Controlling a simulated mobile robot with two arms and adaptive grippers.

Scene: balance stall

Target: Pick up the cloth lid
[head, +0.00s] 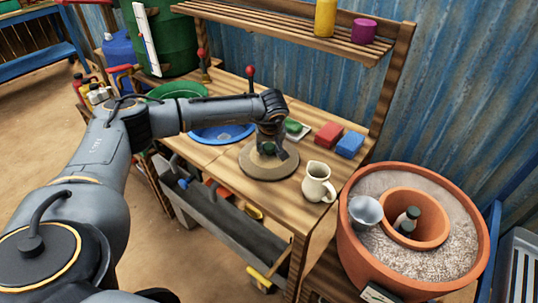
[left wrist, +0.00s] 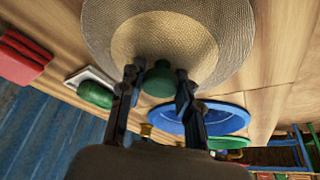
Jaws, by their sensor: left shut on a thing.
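The cloth lid (head: 254,168) is a round beige woven disc at the bench's front edge, in the middle of the head view. It fills the top of the left wrist view (left wrist: 215,40), with a green knob (left wrist: 158,82) at its centre. My left gripper (head: 270,146) reaches down over the lid. In the left wrist view its two dark fingers (left wrist: 157,84) stand on either side of the knob, shut on it. I cannot tell whether the lid's underside touches the bench. My right gripper is not in view.
A cream jug (head: 318,184) stands close to the lid's right. A large clay pot (head: 353,240) stands right. A grey trough (head: 225,235) hangs below the bench front.

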